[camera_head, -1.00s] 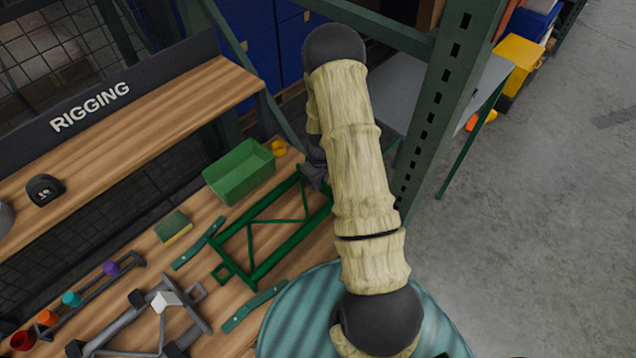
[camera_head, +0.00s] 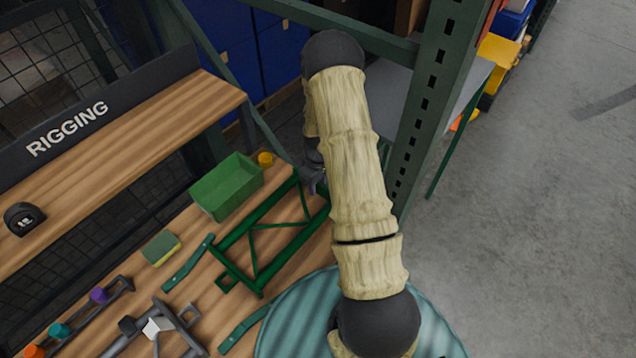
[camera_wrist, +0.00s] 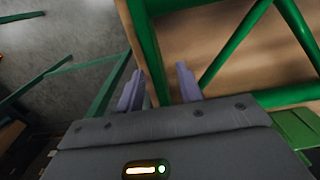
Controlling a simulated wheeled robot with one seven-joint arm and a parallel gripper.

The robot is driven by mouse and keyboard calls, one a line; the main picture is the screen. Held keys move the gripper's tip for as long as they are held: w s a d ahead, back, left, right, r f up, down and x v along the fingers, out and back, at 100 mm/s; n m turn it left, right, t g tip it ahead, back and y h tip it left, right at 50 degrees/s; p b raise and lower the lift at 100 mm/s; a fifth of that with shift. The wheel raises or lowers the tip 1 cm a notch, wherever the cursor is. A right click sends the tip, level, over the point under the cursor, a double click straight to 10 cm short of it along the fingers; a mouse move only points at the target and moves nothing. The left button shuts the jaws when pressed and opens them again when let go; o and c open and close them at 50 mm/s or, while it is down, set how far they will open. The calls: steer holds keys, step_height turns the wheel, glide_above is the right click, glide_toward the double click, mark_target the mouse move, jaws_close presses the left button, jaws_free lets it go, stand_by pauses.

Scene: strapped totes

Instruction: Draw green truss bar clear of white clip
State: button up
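The green truss bar (camera_head: 262,278) is a frame with diagonal braces, lying at the bench's right end; it also shows in the wrist view (camera_wrist: 148,45). My gripper (camera_head: 314,178) is at the truss's far right end, partly behind my arm. The white clip (camera_head: 157,328) sits on a grey frame at lower left. A clear gap of wood separates it from the truss's near corner.
A green bin (camera_head: 227,187) and a yellow cup (camera_head: 265,159) stand behind the truss. Green strips (camera_head: 188,262) lie on both sides of it. A sponge (camera_head: 161,248) lies left. A dark green rack post (camera_head: 432,100) rises right of my arm; open floor lies beyond.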

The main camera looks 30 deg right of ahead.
step_height(320, 180, up, 17)
steer(key=b, duration=0.2)
steer(key=shift+r, duration=0.15)
stand_by(0.5)
stand_by(0.3)
steer(key=s+a+r+m+t, duration=0.1)
steer(key=s+a+r+m, duration=0.1)
steer(key=s+a, duration=0.4)
steer(key=s+a+r+m+t, duration=0.1)
steer(key=s+a+r+m, duration=0.2)
steer(key=s+a, duration=0.3)
steer(key=s+r, duration=0.1)
steer(key=s, duration=0.3)
steer(key=shift+s+a+t, duration=0.25)
steer(key=shift+a+t, duration=0.05)
steer(key=shift+r, duration=0.1)
steer(key=shift+w, duration=0.1)
